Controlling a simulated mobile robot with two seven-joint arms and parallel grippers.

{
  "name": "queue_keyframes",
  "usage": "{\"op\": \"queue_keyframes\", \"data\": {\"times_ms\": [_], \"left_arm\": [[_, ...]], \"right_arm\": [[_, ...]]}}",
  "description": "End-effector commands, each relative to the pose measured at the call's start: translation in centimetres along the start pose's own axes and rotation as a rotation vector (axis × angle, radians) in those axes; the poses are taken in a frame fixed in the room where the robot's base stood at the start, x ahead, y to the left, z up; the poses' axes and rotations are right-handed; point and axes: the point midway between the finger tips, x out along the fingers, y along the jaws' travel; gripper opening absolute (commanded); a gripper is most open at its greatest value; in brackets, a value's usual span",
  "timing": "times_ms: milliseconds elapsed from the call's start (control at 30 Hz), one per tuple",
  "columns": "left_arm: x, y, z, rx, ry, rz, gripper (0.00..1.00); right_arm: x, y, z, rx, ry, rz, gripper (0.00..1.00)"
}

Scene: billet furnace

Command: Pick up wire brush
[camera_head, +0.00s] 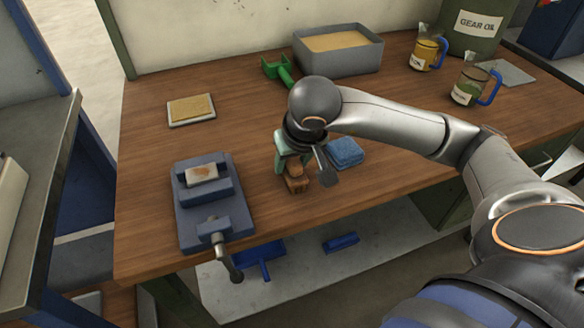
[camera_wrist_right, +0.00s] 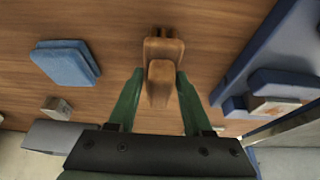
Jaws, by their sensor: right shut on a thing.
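The wire brush (camera_head: 297,184), with a brown wooden body, is at the front middle of the wooden workbench. My right gripper (camera_head: 288,160) reaches down over it and partly hides it. In the right wrist view the brush (camera_wrist_right: 161,85) sits between the two green fingers of my right gripper (camera_wrist_right: 160,78), which is shut on it. Its bristles are not visible. I cannot tell whether it touches the bench or is just above it. My left gripper is not in view.
A blue vise (camera_head: 213,205) holding a small block stands left of the brush. A folded blue cloth (camera_head: 344,152) lies close on the right. Behind are a green scoop (camera_head: 278,69), a grey sand bin (camera_head: 340,57) and a sponge tray (camera_head: 191,110). Jugs (camera_head: 427,54) stand back right.

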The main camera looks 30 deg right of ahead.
Motion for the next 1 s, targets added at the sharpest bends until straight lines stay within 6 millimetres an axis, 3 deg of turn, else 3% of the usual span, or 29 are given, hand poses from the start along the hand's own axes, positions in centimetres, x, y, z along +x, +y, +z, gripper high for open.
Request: {"op": "queue_keyframes", "data": {"times_ms": [33, 367, 767, 1000], "left_arm": [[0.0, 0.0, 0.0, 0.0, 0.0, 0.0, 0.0], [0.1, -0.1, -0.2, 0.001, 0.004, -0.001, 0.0], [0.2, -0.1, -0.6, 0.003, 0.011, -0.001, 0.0], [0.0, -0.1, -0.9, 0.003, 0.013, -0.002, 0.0]], "right_arm": [[0.0, 0.0, 0.0, 0.0, 0.0, 0.0, 0.38], [0.0, 0.0, 0.0, 0.0, 0.0, 0.0, 0.01], [-0.3, 0.0, -0.2, 0.001, 0.001, -0.001, 0.0], [-2.9, 0.0, -1.4, 0.002, 0.007, -0.002, 0.0]]}}
